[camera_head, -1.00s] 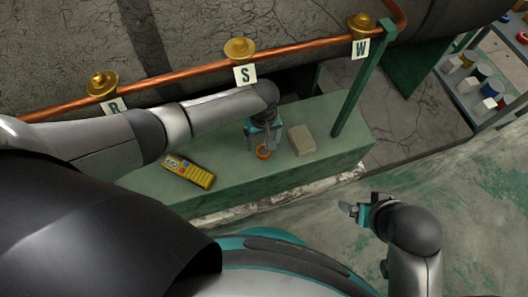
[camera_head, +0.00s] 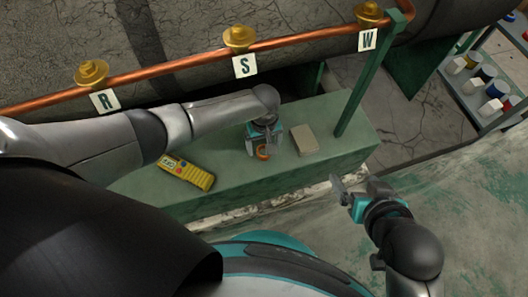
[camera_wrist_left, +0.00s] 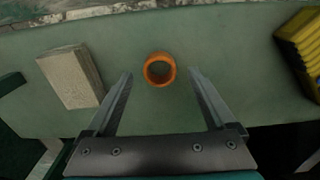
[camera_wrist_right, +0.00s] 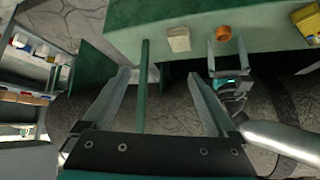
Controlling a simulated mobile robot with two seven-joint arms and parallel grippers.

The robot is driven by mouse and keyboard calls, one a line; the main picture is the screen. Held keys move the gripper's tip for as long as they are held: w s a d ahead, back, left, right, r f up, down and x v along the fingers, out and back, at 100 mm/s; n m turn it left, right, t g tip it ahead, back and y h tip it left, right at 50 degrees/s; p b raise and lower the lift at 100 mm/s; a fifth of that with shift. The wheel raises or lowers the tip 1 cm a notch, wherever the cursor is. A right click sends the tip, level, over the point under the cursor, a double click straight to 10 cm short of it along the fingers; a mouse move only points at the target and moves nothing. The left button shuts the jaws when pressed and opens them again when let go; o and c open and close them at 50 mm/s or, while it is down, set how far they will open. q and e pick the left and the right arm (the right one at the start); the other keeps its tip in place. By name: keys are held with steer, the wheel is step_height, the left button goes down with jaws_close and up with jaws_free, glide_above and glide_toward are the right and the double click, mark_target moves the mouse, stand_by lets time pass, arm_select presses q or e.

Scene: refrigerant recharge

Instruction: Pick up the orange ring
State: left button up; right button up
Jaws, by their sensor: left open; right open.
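The orange ring (camera_head: 262,152) sits on the green bench (camera_head: 230,185), partly hidden by my left gripper in the head view. My left gripper (camera_head: 262,150) is open just above it. In the left wrist view the ring (camera_wrist_left: 159,70) lies between and slightly beyond the two fingertips (camera_wrist_left: 161,75), touching neither. My right gripper (camera_head: 338,190) is open and empty, off the bench's front right side. In the right wrist view the ring (camera_wrist_right: 223,33) shows near the left gripper's fingers (camera_wrist_right: 224,45).
A yellow meter (camera_head: 186,171) lies left of the ring and a beige block (camera_head: 304,140) lies to its right. A copper pipe (camera_head: 190,68) with brass valves labelled R, S and W runs behind. A green post (camera_head: 362,85) stands at the bench's right. A shelf (camera_head: 490,85) holds cans.

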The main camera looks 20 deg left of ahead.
arm_select(q)
steer(key=shift+f+b, duration=0.45)
steer(key=shift+f, duration=0.4)
arm_select(e)
steer(key=shift+w+a+r+t+y, duration=0.1)
steer(key=shift+w+a+t+y, duration=0.3)
steer(key=shift+a+t, duration=0.25)
steer(key=shift+w+a+r+t+y, duration=0.1)
steer(key=shift+w+a+t+y, duration=0.3)
steer(key=shift+a, duration=0.4)
arm_select(q)
steer(key=c, duration=1.1)
arm_select(e)
steer(key=shift+f, duration=0.1)
